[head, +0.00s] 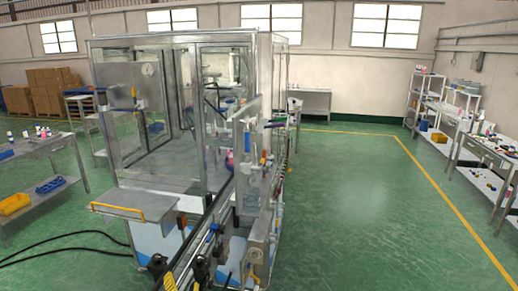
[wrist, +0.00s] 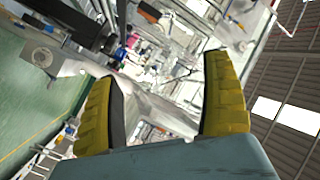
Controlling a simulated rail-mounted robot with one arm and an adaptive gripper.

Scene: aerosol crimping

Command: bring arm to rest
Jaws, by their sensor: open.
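My gripper (wrist: 158,105) shows in the wrist view, with two yellow ribbed fingers standing wide apart. It is open, and nothing is between the fingertips. The wrist view is tilted, and machine parts lie beyond the fingers, apart from them. In the head view, black and yellow parts show at the lower edge, but I cannot tell whether they belong to my gripper.
A glass-walled machine enclosure (head: 140,110) fills the middle of the head view, with a small shelf (head: 118,212) on its front. Benches stand at the left (head: 38,148) and right (head: 486,150). Black cables (head: 62,238) lie on the left floor. The green floor (head: 370,200) at right is clear.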

